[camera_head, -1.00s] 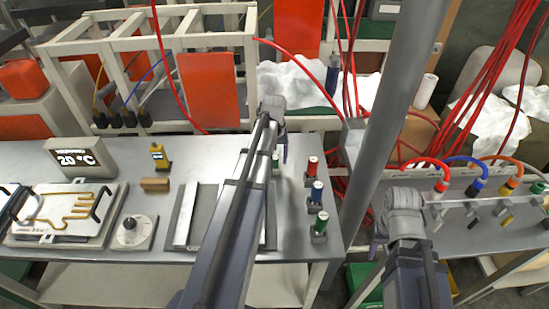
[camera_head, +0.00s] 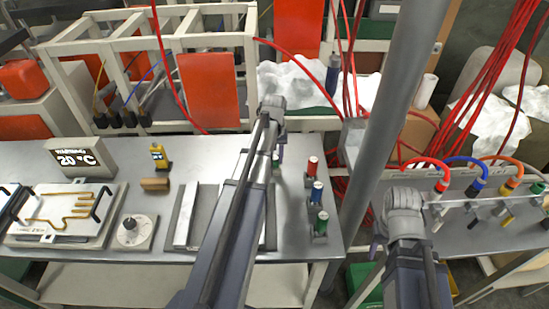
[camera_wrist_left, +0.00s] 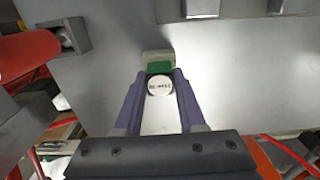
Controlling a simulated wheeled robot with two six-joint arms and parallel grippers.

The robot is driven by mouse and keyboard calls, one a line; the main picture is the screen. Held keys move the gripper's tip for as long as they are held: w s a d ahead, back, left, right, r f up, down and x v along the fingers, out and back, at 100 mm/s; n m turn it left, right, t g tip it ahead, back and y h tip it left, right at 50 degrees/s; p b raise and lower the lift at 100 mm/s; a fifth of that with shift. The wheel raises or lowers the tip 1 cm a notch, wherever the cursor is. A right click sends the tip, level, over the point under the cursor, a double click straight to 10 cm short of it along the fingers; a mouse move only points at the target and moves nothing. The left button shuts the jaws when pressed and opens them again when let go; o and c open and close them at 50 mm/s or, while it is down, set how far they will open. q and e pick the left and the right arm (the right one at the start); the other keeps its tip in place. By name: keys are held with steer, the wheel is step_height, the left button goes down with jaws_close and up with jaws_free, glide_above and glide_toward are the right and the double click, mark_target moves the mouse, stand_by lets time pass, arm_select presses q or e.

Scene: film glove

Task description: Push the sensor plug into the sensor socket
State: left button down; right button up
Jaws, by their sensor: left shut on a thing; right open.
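My left gripper (camera_head: 279,152) is low over the far part of the metal table. In the left wrist view its purple fingers (camera_wrist_left: 160,95) are shut on a plug with a white, lettered round end (camera_wrist_left: 160,86), which I take to be the sensor plug. A green part (camera_wrist_left: 159,68) shows just beyond it, against a pale block (camera_wrist_left: 157,55) that may be the sensor socket. I cannot tell how deep the plug sits. In the head view a bit of green (camera_head: 275,160) shows beside the fingers. My right gripper (camera_head: 376,246) is open and empty, right of the table.
Red (camera_head: 312,166), blue (camera_head: 317,192) and green (camera_head: 321,222) cylinders stand in grey holders right of my left arm. A grey post (camera_head: 385,140) rises between the arms. A display (camera_head: 80,158) reads 20 °C. A dial (camera_head: 130,232) and glove-shaped wire panel (camera_head: 65,215) lie left.

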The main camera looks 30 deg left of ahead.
mark_target(275, 157)
arm_select(q)
steer(key=shift+r+p, duration=0.5)
stand_by(0.6)
steer(key=shift+r+p, duration=2.15)
step_height(275, 157, up, 3)
steer(key=p, duration=0.3)
steer(key=shift+f, duration=0.15)
